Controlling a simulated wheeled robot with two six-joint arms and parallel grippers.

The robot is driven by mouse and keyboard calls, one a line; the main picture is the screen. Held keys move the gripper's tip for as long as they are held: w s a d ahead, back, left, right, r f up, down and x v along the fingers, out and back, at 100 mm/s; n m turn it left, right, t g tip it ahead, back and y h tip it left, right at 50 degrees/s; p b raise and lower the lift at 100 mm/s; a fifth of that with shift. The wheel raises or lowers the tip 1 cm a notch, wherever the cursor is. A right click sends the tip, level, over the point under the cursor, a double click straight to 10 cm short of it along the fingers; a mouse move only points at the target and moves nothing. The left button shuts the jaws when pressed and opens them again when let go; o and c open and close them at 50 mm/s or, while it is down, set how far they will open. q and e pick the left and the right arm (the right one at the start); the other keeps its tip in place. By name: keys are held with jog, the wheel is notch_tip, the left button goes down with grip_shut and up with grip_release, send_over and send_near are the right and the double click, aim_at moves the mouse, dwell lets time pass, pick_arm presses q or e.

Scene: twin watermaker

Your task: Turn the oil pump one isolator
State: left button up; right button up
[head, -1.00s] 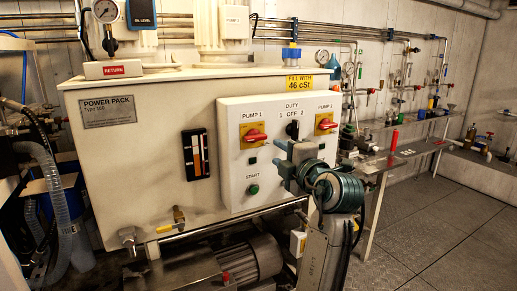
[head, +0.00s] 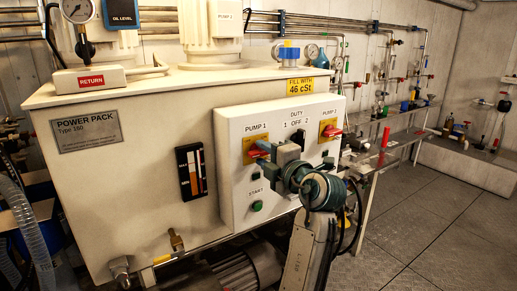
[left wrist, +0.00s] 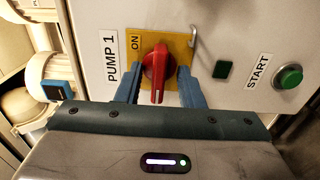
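The pump 1 isolator (head: 259,148) is a red knob on a yellow plate, at the upper left of the white control panel (head: 235,200). The knob also shows in the left wrist view (left wrist: 158,70), its handle lying along the direction of the PUMP 1 lettering. An ON mark is on the plate. My left gripper (head: 270,156) is at this knob and partly covers it in the head view. In the left wrist view my left gripper (left wrist: 161,77) is open, with one blue finger on each side of the knob and gaps between. My right gripper is out of view.
The pump 2 isolator (head: 330,131) and black duty switch (head: 298,137) are right of pump 1. The green start button (head: 257,206) is below; it also shows in the left wrist view (left wrist: 289,77). A bench (head: 405,136) stands behind at right. The floor at right is clear.

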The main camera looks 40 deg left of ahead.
pick_arm(q)
jog(key=shift+c, duration=0.2)
grip_shut()
